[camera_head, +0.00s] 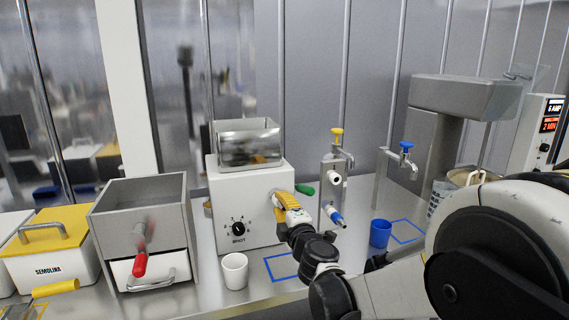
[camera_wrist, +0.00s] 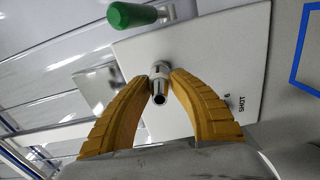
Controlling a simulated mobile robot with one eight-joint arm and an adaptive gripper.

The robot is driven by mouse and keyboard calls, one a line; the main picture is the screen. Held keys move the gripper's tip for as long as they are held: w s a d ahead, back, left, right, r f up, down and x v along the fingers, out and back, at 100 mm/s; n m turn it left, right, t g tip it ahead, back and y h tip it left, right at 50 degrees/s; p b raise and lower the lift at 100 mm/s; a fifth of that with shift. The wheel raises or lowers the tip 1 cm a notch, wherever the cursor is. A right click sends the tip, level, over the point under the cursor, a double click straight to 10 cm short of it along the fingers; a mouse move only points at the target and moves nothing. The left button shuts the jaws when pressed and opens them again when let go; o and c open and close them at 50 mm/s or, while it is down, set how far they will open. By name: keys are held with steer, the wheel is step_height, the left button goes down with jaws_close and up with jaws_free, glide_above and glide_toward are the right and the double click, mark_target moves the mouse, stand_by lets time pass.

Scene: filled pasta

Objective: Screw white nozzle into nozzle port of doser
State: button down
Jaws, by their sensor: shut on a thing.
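The doser (camera_head: 240,192) is a white box with a metal hopper on top, a black dial marked SHOT and a green handle (camera_wrist: 132,15). My gripper (camera_head: 277,200) is at the right part of its front face. In the wrist view its yellow fingers are shut on a small nozzle (camera_wrist: 159,87), which looks pale with a shiny metal end. The nozzle stands against the doser's front. The port is hidden behind it, and I cannot tell whether the nozzle is threaded in. The head view hides the nozzle behind my fingers.
A white cup (camera_head: 234,271) stands below the doser's front, left of a blue outline. A metal stand (camera_head: 326,195) with a yellow-handled tap and a blue-tipped piece is right of my gripper. A blue cup (camera_head: 380,233) is further right. A grey bin (camera_head: 145,223) with a red handle stands left.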

steer(key=c, duration=1.1)
jaws_free()
steer(key=shift+c, duration=0.2)
